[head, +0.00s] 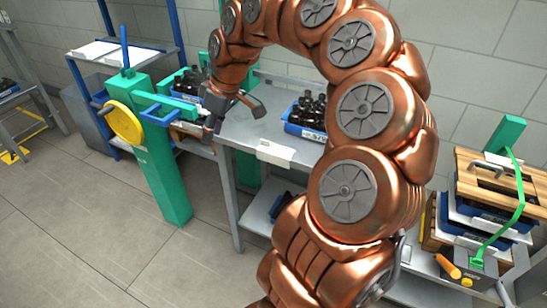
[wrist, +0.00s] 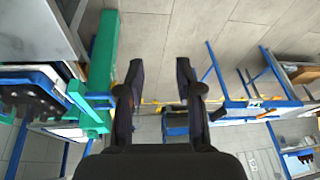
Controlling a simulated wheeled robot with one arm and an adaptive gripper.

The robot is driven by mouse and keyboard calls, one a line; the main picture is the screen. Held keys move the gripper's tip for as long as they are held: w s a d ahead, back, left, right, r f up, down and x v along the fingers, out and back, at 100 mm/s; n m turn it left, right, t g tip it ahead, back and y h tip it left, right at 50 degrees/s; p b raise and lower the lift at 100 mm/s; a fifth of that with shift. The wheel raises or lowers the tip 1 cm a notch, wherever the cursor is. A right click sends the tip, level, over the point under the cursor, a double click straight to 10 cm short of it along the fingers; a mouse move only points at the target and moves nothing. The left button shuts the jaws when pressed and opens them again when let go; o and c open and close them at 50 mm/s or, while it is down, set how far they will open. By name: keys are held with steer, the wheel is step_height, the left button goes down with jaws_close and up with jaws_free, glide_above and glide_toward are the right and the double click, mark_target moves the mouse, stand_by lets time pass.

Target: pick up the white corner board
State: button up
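A small white board (head: 276,152) lies at the front edge of the grey table (head: 240,130), partly over the edge. I cannot tell for sure that it is the white corner board. My gripper (head: 234,118) is left of it, near the table's left end and close to the green post. In the wrist view my gripper (wrist: 158,88) has its two dark fingers wide apart with nothing between them. Floor shows beyond the fingers. I cannot make out the white board in the wrist view.
A green post (head: 160,165) with a yellow disc (head: 124,123) stands left of the table. A blue crate of dark bottles (head: 308,118) is on the table. A blue shelf rack (head: 78,85) is behind left. Stacked trays (head: 485,205) stand at right.

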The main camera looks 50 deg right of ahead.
steer(key=w+d+f, duration=0.2)
steer(key=d+f, duration=0.2)
steer(key=d, duration=0.7)
steer(key=m+t+h+b, duration=0.1)
steer(key=m, duration=0.1)
glide_toward(271, 147)
steer(key=w, duration=0.1)
steer(key=shift+w+a+r, duration=0.1)
steer(key=shift+w+r, duration=0.1)
steer(key=shift+x, duration=0.95)
steer(key=shift+w+a+f+p, duration=0.1)
steer(key=shift+a+f+p, duration=0.2)
steer(key=shift+f+p, duration=0.3)
steer(key=shift+p+x, duration=0.8)
steer(key=shift+x, duration=1.1)
steer(key=shift+c, duration=0.4)
jaws_close()
